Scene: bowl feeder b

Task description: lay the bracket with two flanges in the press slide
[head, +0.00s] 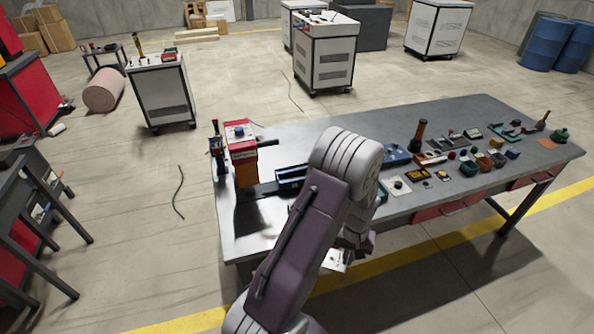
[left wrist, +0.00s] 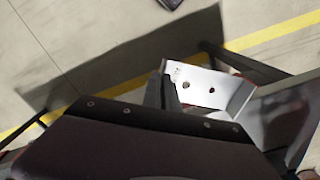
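The bracket (left wrist: 205,88) is a pale metal plate with two dark holes and a bent-up flange at its right in the left wrist view. My left gripper (left wrist: 208,80) is shut on it, with dark fingers at either side, and holds it in the air over the floor. In the head view my left gripper (head: 352,246) is mostly hidden behind my arm, and a pale bit of the bracket (head: 334,264) shows below the table's front edge. The red press (head: 243,165) stands at the table's left end. A dark slide (head: 268,188) runs right from its foot, partly hidden by my arm. My right gripper is out of view.
The grey table (head: 425,205) carries several small parts and tools on its right half. A dark-blue block (head: 396,155) lies behind my arm's elbow. The table's front left corner is bare. Carts and barrels stand well away on the floor.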

